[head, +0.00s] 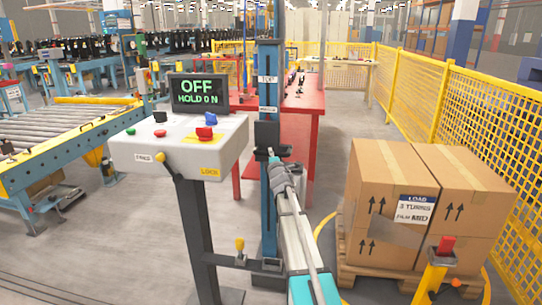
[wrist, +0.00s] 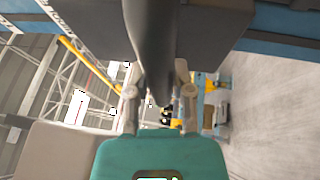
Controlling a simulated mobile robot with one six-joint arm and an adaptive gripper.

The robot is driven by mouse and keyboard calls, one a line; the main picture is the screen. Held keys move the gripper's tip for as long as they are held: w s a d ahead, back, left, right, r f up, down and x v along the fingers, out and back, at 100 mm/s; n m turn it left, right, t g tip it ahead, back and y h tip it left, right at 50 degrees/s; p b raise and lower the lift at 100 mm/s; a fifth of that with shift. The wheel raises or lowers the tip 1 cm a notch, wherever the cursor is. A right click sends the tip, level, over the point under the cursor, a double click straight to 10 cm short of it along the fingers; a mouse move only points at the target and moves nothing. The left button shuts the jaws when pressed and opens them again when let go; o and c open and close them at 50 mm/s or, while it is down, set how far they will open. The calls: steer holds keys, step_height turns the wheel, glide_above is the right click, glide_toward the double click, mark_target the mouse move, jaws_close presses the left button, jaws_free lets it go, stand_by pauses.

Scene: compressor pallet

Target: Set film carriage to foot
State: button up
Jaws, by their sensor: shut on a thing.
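The film carriage (head: 267,134) is a dark block on the blue mast (head: 269,205), about mid-height, just below a small white label on the mast. My gripper (head: 274,163) is at the carriage's lower edge. In the wrist view, my gripper (wrist: 158,98) has one finger on each side of a dark, rounded handle (wrist: 153,45) and is shut on it. The fingertips are partly hidden by the handle. The foot (head: 266,264) of the mast is a dark base near the floor, well below the carriage.
A control console (head: 180,150) stands left of the mast; its screen (head: 198,91) reads "OFF HOLD 0 N". Cartons (head: 390,205) stand on a pallet (head: 380,280) at right. A red table (head: 306,120) is behind the mast. Yellow fencing (head: 460,110) closes the right side.

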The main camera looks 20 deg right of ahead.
jaws_close()
steer(key=shift+f, duration=0.1)
step_height(320, 180, down, 13)
steer(key=b, duration=1.3)
steer(key=shift+r, duration=0.2)
steer(key=shift+s, duration=0.15)
steer(key=o, duration=0.8)
jaws_free()
steer(key=shift+f, duration=0.15)
steer(key=shift+o, duration=0.2)
